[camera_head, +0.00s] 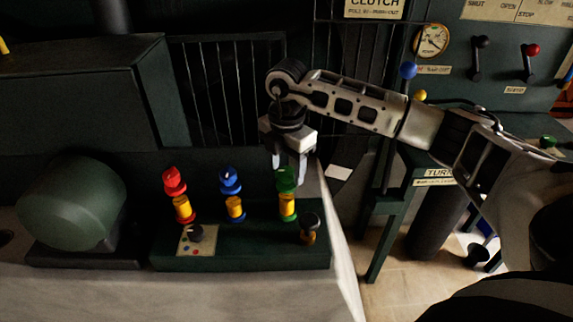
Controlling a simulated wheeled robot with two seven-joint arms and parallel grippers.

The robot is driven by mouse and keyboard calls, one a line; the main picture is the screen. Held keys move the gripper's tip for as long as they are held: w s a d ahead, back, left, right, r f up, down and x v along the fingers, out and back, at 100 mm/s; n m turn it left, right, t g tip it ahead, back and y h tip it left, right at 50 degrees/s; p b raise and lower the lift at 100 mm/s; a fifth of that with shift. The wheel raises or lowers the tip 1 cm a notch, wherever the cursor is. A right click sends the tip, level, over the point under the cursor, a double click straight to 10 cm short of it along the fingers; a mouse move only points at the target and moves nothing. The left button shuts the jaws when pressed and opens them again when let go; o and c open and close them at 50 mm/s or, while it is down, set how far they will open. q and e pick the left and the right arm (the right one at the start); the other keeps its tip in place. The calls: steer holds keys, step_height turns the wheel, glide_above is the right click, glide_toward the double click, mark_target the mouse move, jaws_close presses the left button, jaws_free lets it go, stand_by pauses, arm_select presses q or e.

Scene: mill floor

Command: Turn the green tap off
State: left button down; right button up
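The green tap (287,181) stands at the right end of a row of three taps on a dark green block. It has a green knob on a yellow body with a green foot. My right gripper (290,173) comes down from above, its pale fingers pointing down and apart at the green knob. The fingers seem to be on either side of the knob's top; I cannot tell whether they touch it. My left gripper is not in view.
A blue tap (230,181) and a red tap (174,182) stand to the left on the same block (240,257). A small black-topped knob (309,222) is close on the right. A rounded green housing (72,203) is at far left. A gauge (431,41) and levers are on the back panel.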

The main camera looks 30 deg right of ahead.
mark_target(286, 171)
step_height(286, 171, up, 16)
steer(key=shift+b, duration=0.3)
steer(key=shift+f, duration=0.1)
stand_by(0.6)
